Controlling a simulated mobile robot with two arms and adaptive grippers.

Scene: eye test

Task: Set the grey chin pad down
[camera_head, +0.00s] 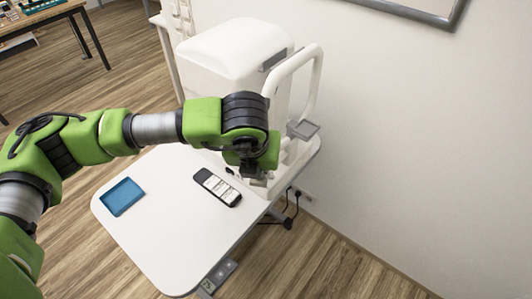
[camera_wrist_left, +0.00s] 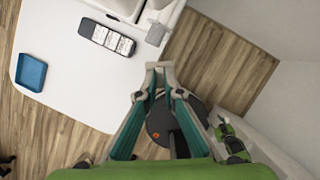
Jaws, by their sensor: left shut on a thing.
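The grey chin pad (camera_head: 303,129) is a small flat block on the right side of the white eye-test device (camera_head: 235,45), by the arch. In the left wrist view it is the grey square (camera_wrist_left: 155,33) beyond my fingertips, apart from them in the picture. My left gripper (camera_head: 258,180) points down beside the device's front corner. Its two fingers (camera_wrist_left: 160,66) are close together in the left wrist view. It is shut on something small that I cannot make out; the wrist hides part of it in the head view. My right gripper is not in view.
A black phone-like device (camera_head: 217,187) and a blue tray (camera_head: 122,196) are on the white table (camera_head: 165,245). The table's front left is clear. Cables (camera_head: 290,205) hang by its right edge. The wall (camera_head: 420,150) stands to the right.

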